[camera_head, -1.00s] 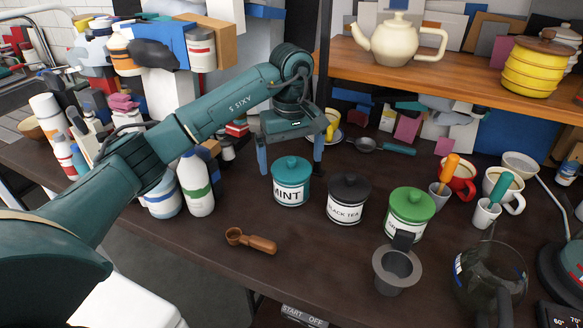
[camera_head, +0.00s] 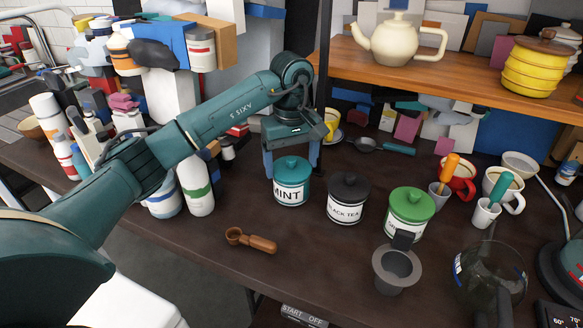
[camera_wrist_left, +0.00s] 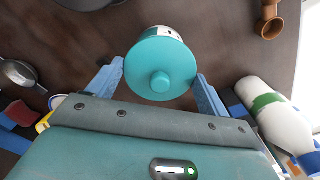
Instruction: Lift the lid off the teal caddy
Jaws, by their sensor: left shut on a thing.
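The teal caddy (camera_head: 291,196) is a round jar with a white MINT label, upright on the dark table. Its teal lid (camera_head: 291,163) has a round knob and sits on the jar. My left gripper (camera_head: 291,173) comes down from behind, with one blue finger on each side of the lid, and is shut on it. In the left wrist view the lid (camera_wrist_left: 160,62) lies between the two fingers, with the knob towards the camera. I see no gap between lid and jar. My right gripper is not in view.
A black tea caddy (camera_head: 347,203) and a green-lidded caddy (camera_head: 410,215) stand to the right. A wooden scoop (camera_head: 252,241) lies in front. White bottles (camera_head: 196,186) stand left, beside my arm. A wooden shelf (camera_head: 460,82) overhangs the back right.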

